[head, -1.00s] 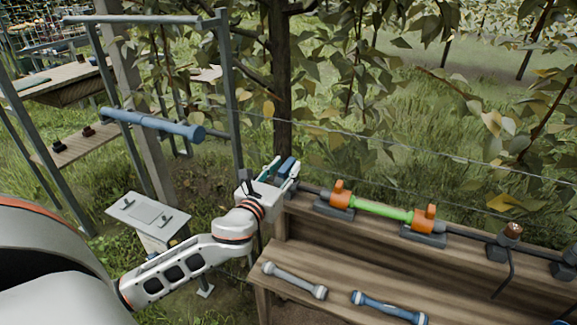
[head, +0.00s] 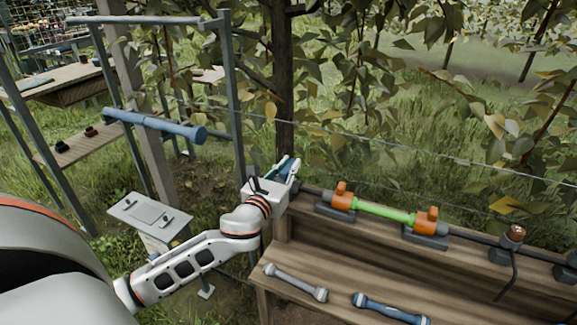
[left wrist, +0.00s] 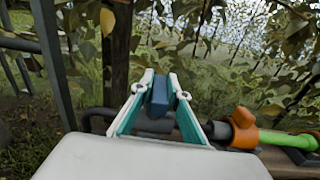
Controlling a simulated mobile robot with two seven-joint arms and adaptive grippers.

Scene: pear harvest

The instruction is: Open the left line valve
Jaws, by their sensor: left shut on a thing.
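A blue block-shaped handle (left wrist: 160,97), which appears to be the left line valve's handle, stands at the left end of the dark line along the bench's back ledge. My left gripper (head: 287,167) reaches it from the left and is shut on it. In the left wrist view the handle sits upright between the two white-and-teal fingers of this gripper (left wrist: 159,93). The valve's lower body is hidden behind my gripper. My right gripper is not in view.
To the right, a green tube (head: 383,211) runs between two orange-handled fittings (head: 342,195) (head: 427,220). A grey bar (head: 295,283) and a blue bar (head: 390,308) lie on the wooden bench (head: 345,283). A metal frame (head: 233,90) and a tree trunk (head: 284,90) stand close by.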

